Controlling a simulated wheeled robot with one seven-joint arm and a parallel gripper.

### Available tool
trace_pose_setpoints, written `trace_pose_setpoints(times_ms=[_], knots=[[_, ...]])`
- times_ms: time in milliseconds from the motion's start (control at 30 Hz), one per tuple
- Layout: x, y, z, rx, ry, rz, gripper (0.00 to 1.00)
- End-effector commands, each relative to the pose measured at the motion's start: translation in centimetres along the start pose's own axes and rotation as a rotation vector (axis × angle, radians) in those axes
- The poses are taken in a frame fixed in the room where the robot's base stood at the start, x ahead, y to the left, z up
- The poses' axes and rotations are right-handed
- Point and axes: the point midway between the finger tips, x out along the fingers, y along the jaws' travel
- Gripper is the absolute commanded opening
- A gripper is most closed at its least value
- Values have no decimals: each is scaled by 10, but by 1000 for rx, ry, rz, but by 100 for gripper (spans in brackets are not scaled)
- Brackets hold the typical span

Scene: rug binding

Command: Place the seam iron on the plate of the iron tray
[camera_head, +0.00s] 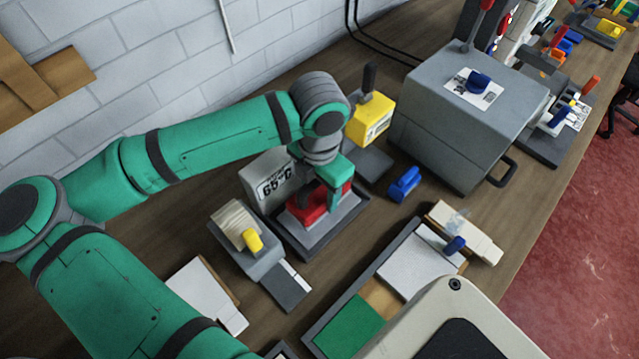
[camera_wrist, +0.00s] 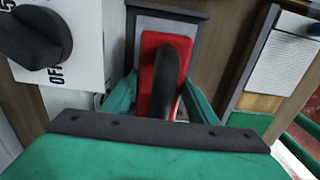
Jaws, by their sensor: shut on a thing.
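The seam iron (camera_wrist: 152,55) is red with a dark handle. In the wrist view it lies between my gripper's fingers (camera_wrist: 158,97), which are shut on it. In the head view the red iron (camera_head: 301,214) is partly hidden by my gripper (camera_head: 322,188). It is on or just above the grey plate of the iron tray (camera_head: 340,222); I cannot tell whether it touches. The tray has a dark rim and a grey panel marked 65 C (camera_head: 272,181) at its back. The wrist view shows the tray's plate (camera_wrist: 192,28) around the iron and a dark knob near the word OFF.
A holder with a yellow-tipped piece (camera_head: 253,240) stands left of the tray. A yellow block on a grey base (camera_head: 370,118) is behind it. A blue object (camera_head: 404,184) lies to the right, before a large grey box (camera_head: 462,110). A partitioned tray (camera_head: 375,257) is in front.

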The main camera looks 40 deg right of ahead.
Motion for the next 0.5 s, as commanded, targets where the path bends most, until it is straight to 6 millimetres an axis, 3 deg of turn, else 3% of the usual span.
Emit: trace_pose_setpoints(times_ms=[300, 500], knots=[[32, -1, 1, 3, 0, 0, 0], [33, -1, 1, 3, -1, 1, 0]])
